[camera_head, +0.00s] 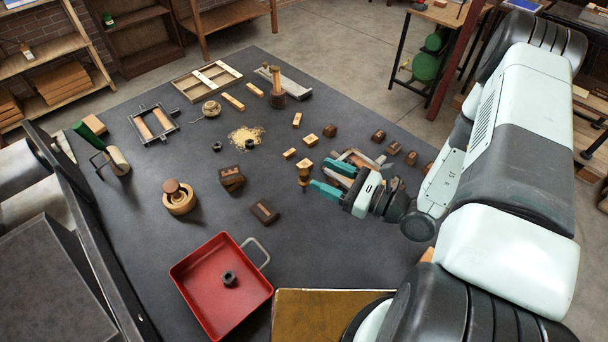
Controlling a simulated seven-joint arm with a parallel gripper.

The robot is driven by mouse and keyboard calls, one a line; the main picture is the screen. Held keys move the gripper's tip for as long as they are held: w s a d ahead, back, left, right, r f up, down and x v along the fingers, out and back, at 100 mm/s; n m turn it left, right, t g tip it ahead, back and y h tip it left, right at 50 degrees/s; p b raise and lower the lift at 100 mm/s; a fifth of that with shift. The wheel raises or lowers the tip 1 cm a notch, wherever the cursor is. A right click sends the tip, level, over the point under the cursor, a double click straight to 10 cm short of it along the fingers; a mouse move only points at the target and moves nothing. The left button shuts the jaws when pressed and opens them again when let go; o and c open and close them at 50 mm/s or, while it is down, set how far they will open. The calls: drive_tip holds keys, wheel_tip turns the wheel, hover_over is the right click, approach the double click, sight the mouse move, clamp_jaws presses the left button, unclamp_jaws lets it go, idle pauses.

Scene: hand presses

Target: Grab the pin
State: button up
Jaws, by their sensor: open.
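A small brown turned wooden pin (304,175) stands upright on the dark table, right of the middle. My gripper (318,174) comes in from the right, with its two teal fingers spread and nothing visible held between them. The fingertips point left towards the pin and are very close to it. From this view I cannot tell whether either finger touches it.
Wooden blocks (310,140) lie just behind the pin, and a wooden frame (355,160) is partly hidden by my gripper. Dark blocks (264,212) lie to the left. A red tray (195,296) holding a dark nut (229,278) is in front. The table between tray and pin is mostly clear.

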sight(308, 176)
drive_tip(key=f+m+t+h, duration=0.1)
drive_tip(key=f, duration=0.1)
drive_tip(key=d+f+m+t+h, duration=0.1)
drive_tip(key=f+m, duration=0.1)
drive_tip(key=f, duration=0.1)
drive_tip(key=shift+s+d+m+t, duration=0.1)
drive_tip(key=shift+s+m+t, duration=0.1)
drive_tip(key=shift+m+t, duration=0.15)
drive_tip(key=shift+w+a+f, duration=0.1)
drive_tip(key=shift+w+a, duration=0.15)
drive_tip(key=shift+a, duration=0.05)
drive_tip(key=x, duration=1)
drive_tip(key=shift+w+d+f, duration=0.1)
drive_tip(key=shift+w+f, duration=0.05)
drive_tip(key=shift+c, duration=0.4)
clamp_jaws()
